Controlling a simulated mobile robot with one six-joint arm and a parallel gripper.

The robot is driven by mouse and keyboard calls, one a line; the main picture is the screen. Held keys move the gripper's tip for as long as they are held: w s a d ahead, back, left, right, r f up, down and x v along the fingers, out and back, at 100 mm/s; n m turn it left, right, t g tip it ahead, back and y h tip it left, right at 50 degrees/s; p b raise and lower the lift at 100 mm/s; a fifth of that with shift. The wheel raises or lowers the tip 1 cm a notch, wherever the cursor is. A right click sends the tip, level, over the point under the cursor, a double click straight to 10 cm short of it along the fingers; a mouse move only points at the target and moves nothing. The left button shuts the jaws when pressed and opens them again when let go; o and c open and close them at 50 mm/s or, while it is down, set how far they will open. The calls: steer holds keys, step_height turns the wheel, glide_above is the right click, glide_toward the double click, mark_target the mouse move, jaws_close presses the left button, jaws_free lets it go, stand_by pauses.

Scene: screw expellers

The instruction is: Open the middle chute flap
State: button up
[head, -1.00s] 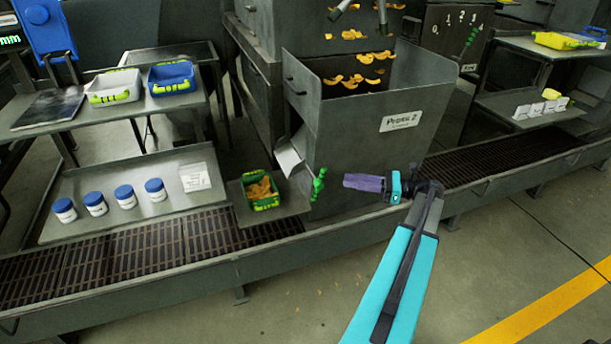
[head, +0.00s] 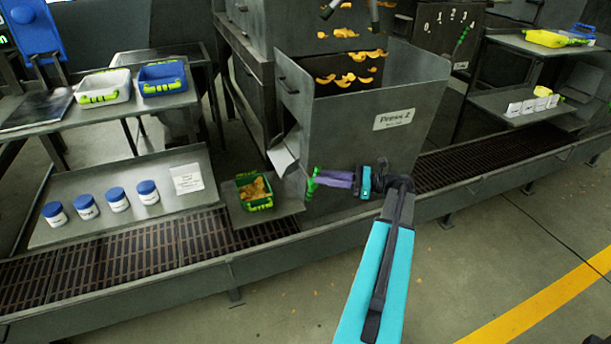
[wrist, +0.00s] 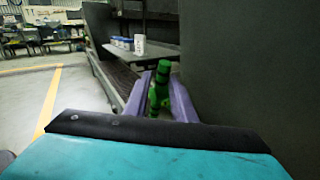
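The middle press, labelled "Press 2" (head: 398,120), has a small grey chute (head: 284,158) low on its left side. A green lever handle (head: 312,184) stands in front of the chute, by the press's lower corner. My gripper (head: 322,180) has purple fingers and reaches in from the right at the handle's height. In the wrist view the green handle (wrist: 159,92) stands upright between the two spread fingertips of my gripper (wrist: 161,90). The fingers look open around it; a firm grip does not show. The flap itself is hard to make out.
A green-rimmed bin (head: 255,191) with orange pieces stands on a ledge below the chute. White jars with blue lids (head: 118,199) stand on the left shelf. The press wall is close on the right in the wrist view (wrist: 250,70).

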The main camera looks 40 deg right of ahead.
steer(key=b+x, duration=0.1)
steer(key=x, duration=0.6)
steer(key=shift+f, duration=0.1)
jaws_close()
